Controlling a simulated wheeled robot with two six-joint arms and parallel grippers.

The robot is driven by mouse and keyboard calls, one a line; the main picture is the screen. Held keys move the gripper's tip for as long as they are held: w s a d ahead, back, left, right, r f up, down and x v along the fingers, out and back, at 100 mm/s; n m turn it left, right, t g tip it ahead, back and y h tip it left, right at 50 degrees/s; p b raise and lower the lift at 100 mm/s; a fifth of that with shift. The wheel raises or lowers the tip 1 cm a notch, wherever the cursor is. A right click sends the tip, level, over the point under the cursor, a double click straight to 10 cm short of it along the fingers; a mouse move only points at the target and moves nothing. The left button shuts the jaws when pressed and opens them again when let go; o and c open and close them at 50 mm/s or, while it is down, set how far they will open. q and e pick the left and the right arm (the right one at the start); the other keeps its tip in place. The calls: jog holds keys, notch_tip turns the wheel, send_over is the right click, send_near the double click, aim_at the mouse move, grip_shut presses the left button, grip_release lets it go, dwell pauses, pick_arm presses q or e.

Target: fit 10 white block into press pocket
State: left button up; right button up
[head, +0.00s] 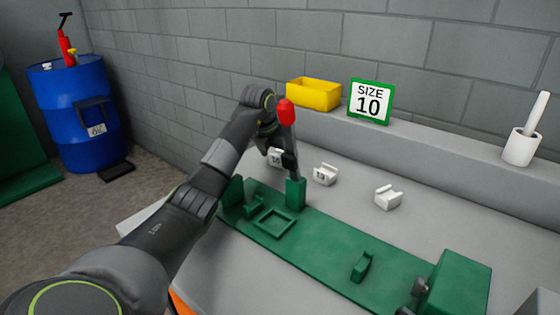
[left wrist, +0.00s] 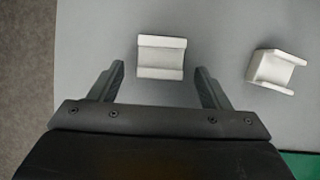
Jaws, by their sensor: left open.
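My left gripper (left wrist: 160,76) is open, its fingers pointing at a white block (left wrist: 161,58) that shows between and just beyond the fingertips. In the head view that block (head: 275,157) is partly hidden by the gripper and the press lever; a dark number on it is too small to read surely. A second white block (head: 325,174), also numbered, lies to its right; in the left wrist view a block (left wrist: 277,70) shows at the right. A third white block (head: 388,197) lies farther right. The square press pocket (head: 275,222) on the green base looks empty. My right gripper is out of view.
The red-handled lever (head: 286,112) stands upright in front of my left gripper. A green sign reading SIZE 10 (head: 370,101), a yellow bin (head: 314,94) and a white cup (head: 521,148) stand on the back ledge. A green housing (head: 460,285) is at the base's right end.

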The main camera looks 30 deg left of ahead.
pick_arm(q)
jog(key=shift+w+f, duration=0.15)
jog(key=shift+f, duration=0.15)
jog(key=shift+c, duration=0.4)
jog(key=c, duration=1)
jog(key=shift+r, duration=0.1)
